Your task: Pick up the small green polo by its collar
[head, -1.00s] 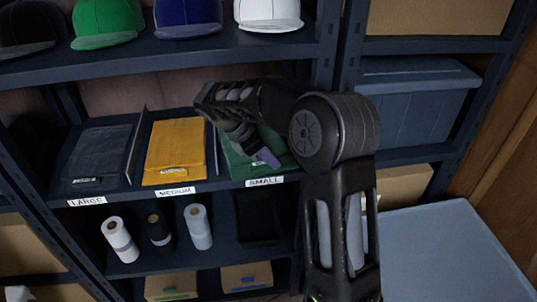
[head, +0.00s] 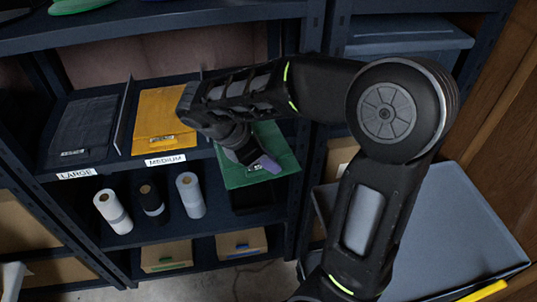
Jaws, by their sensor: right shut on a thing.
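The green polo (head: 235,178) is folded flat with a small pale tag on it. It juts out past the front edge of the small compartment in the head view and hides the label there. My right gripper (head: 266,164) is shut on the polo and comes down on it from above. My right wrist and forearm cover the back of the polo and much of its compartment, so I cannot see the collar clearly. My left gripper is not in view.
A yellow polo (head: 163,115) and a dark polo (head: 82,128) lie in compartments to the left. Vinyl rolls (head: 190,195) stand on the shelf below, above cardboard boxes (head: 166,255). A grey tray-like surface (head: 450,225) with raised edges is at the right.

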